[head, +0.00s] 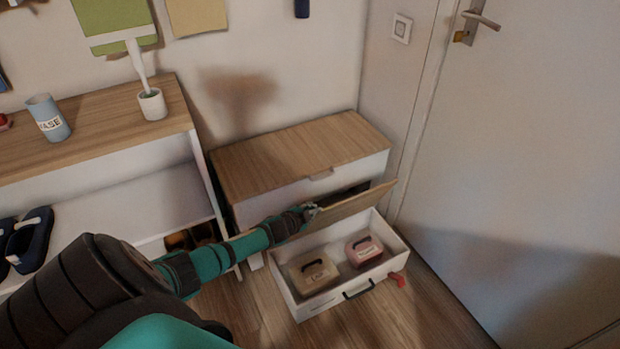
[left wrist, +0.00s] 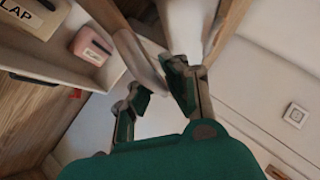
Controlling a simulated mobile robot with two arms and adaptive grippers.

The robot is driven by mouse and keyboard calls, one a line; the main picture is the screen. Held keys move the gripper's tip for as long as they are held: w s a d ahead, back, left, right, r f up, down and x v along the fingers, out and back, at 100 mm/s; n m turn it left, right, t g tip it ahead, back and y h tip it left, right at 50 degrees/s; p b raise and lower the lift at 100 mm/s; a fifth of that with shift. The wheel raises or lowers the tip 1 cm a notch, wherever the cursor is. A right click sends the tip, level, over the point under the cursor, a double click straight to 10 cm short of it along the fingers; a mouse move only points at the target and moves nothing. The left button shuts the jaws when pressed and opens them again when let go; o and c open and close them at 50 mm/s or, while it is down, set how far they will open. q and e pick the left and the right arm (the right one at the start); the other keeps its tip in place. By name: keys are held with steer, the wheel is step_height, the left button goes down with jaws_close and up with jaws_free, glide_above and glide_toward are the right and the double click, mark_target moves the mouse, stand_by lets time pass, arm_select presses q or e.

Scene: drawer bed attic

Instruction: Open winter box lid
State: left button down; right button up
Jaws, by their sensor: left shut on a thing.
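The open white box (head: 301,301) stands on the floor in front of the wood-topped cabinet. Its wooden lid (head: 352,207) is raised and tilted above the rear of the box. My left gripper (head: 311,209) is at the lid's left end, shut on its edge. In the left wrist view the fingers (left wrist: 156,91) are on either side of the lid's pale edge (left wrist: 139,58). The fingers partly hide where they touch. My right gripper is in neither view.
A tan case (head: 314,276) and a pink case (head: 365,252) lie inside the box. A red tag (head: 397,280) is at its right front corner. The cabinet (head: 300,158) stands close behind, a shoe shelf (head: 100,130) to the left and a door (head: 530,150) to the right.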

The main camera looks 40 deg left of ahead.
arm_select(q)
steer(key=shift+a, duration=0.1)
steer(key=c, duration=1.4)
jaws_free()
steer(key=shift+s, duration=0.1)
steer(key=shift+o, duration=0.2)
steer(key=shift+s+r, duration=0.1)
steer(key=v, duration=1.2)
